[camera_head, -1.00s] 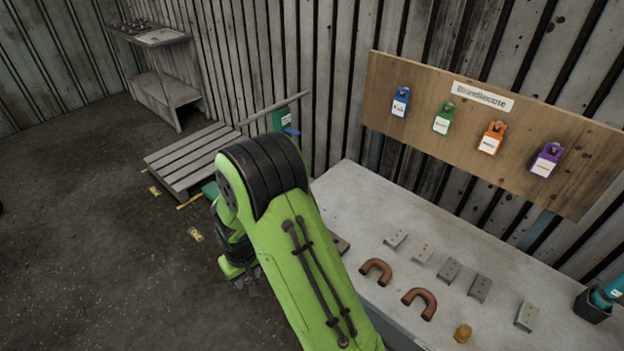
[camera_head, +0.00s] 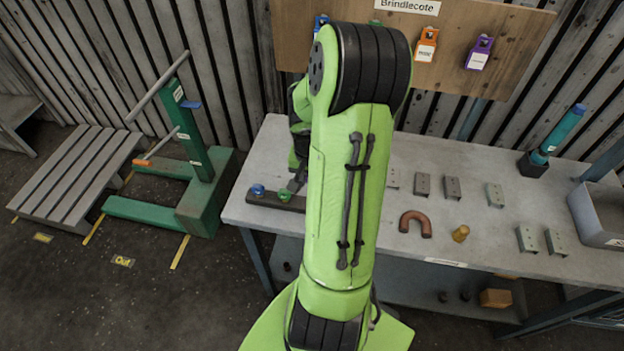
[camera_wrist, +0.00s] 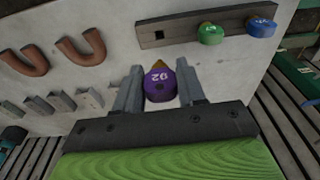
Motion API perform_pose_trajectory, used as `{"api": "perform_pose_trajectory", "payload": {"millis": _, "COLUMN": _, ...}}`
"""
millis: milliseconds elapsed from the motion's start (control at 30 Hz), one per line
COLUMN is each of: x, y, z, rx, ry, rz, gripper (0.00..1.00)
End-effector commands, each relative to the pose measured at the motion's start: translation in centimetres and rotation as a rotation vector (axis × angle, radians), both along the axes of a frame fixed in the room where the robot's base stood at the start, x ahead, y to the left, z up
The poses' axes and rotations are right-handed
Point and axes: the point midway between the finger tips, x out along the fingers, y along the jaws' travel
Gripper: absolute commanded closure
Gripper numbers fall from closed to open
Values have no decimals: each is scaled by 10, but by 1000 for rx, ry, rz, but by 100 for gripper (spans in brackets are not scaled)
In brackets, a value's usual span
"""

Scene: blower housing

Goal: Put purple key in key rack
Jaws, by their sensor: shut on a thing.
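In the wrist view my gripper (camera_wrist: 160,90) is shut on the purple key (camera_wrist: 160,82), which has a round purple head with white digits and a brass-coloured end beyond it. The key rack (camera_wrist: 185,26) is a dark bar on the bench, above the key in this view. It holds a green key (camera_wrist: 211,33) and a blue key (camera_wrist: 261,27), and a square hole shows near its left end. In the head view the rack (camera_head: 290,203) with the blue key (camera_head: 257,190) and green key (camera_head: 285,195) lies at the bench's left; my arm hides the gripper's fingers and the purple key.
The bench (camera_head: 470,170) carries copper U-bends (camera_head: 415,223), grey metal brackets (camera_head: 422,184) and a brass piece (camera_head: 460,233). A wooden board (camera_head: 530,30) with coloured padlocks hangs behind. A green stand (camera_head: 195,150) is left of the bench; a grey bin (camera_head: 600,215) is at right.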

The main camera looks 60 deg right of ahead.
Motion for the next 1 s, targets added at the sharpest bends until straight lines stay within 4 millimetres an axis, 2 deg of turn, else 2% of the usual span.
{"api": "perform_pose_trajectory", "payload": {"millis": 233, "x": -1, "y": 0, "z": -9, "rx": 0, "ry": 1, "rz": -2, "gripper": 90}}
{"api": "perform_pose_trajectory", "payload": {"millis": 1000, "x": 0, "y": 0, "z": -63, "rx": 0, "ry": 0, "rz": -1, "gripper": 90}}
